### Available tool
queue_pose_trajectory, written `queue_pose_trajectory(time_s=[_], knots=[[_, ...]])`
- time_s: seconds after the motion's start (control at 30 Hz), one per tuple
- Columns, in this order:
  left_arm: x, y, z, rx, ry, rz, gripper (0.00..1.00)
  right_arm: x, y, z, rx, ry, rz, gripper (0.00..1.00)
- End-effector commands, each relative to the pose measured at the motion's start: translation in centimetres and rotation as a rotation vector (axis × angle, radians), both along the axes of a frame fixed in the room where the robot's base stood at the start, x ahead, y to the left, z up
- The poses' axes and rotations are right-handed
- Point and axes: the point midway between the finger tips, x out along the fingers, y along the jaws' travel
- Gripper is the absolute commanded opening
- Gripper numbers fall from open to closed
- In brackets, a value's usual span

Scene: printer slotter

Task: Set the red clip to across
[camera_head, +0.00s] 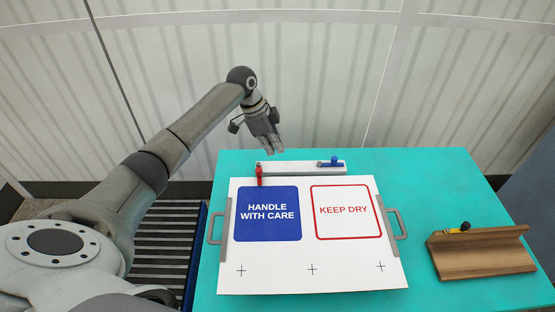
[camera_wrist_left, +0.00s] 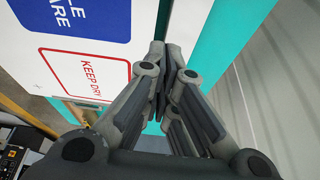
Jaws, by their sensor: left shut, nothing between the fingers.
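The red clip (camera_head: 259,174) stands at the left end of a pale bar (camera_head: 298,168) along the back of the white printed sheet (camera_head: 312,275). In the head view it points lengthwise, toward the front of the table, and its lower end reaches the sheet's back edge. A blue clip (camera_head: 331,162) lies across near the right end of the same bar. My left gripper (camera_head: 274,148) is just behind and above the bar, a little right of the red clip. It is shut, empty and apart from the clip. The left wrist view shows its closed fingers (camera_wrist_left: 163,85); neither clip is clear there.
The sheet lies on a board with grey side handles (camera_head: 399,225). A wooden holder (camera_head: 482,257) with a yellow-and-black tool (camera_head: 458,228) stands at the right. The turquoise tabletop (camera_head: 430,175) is clear at the back right. A slatted rack (camera_head: 160,240) is left of the table.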

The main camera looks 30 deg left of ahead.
Motion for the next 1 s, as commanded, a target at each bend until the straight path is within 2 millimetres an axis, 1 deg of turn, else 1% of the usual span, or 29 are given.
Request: queue_pose_trajectory(time_s=[0.03,0.1,0.27,0.8,0.9,0.97,1.0], knots=[[-0.1,0.3,0.6,0.002,-0.002,0.001,0.0,-0.1,0.0,-0.5,0.0,0.002,0.0,0.34],[-0.2,0.5,1.5,0.001,-0.002,0.001,0.0,-0.3,0.0,-0.6,0.0,0.005,0.0,0.34],[-0.4,0.9,2.6,0.0,0.0,0.001,0.0,-0.7,-0.1,-0.8,-0.001,0.011,0.0,0.34],[-0.4,0.9,2.8,-0.001,0.001,0.001,0.0,-0.6,0.0,-0.8,-0.001,0.008,0.0,0.34],[-0.4,0.9,3.3,0.0,0.001,0.0,0.0,-0.5,0.0,-0.3,-0.001,0.008,0.0,0.34],[-0.4,0.9,4.2,0.0,0.0,0.0,0.0,-0.5,0.0,0.6,-0.001,0.007,0.0,0.34],[-0.4,0.9,5.1,0.0,0.0,0.0,0.0,-0.4,0.0,1.5,0.0,0.006,0.0,0.34]])
